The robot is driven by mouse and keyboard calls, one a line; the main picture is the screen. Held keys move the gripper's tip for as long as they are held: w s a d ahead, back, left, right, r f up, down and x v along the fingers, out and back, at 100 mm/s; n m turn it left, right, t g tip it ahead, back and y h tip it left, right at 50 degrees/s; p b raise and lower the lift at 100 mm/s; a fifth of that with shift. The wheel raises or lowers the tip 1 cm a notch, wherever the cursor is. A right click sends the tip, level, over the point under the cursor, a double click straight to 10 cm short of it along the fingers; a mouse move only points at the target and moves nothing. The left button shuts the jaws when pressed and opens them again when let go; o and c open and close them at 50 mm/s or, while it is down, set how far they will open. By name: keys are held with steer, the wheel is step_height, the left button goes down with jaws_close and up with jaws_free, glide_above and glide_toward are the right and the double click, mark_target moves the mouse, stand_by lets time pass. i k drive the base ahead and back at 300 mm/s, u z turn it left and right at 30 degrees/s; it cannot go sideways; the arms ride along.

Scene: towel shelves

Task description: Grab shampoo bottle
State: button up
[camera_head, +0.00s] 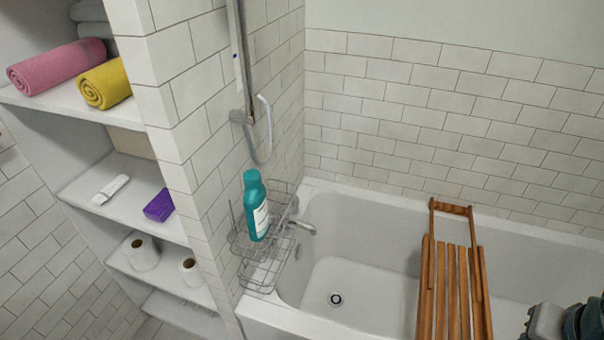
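A teal shampoo bottle (254,205) with a white label stands slightly tilted in a wire rack (263,262) at the corner of the bathtub. The rack's wires partly surround its lower part. At the bottom right edge, a grey and dark teal piece of my own arm shows, well to the right of the bottle. My gripper's fingers are not visible. Nothing of mine touches the bottle.
A wooden slatted bath tray (453,285) lies across the white bathtub (365,230). A faucet (302,227) and shower hose (264,135) are near the rack. Left shelves (110,188) hold towels and toilet rolls.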

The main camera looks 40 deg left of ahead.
mark_target(255, 201)
steer(key=k, duration=1.2)
steer(key=u, duration=0.45)
steer(key=i, duration=0.6)
steer(key=u, duration=0.95)
steer(key=i, duration=0.5)
steer(key=u, duration=0.2)
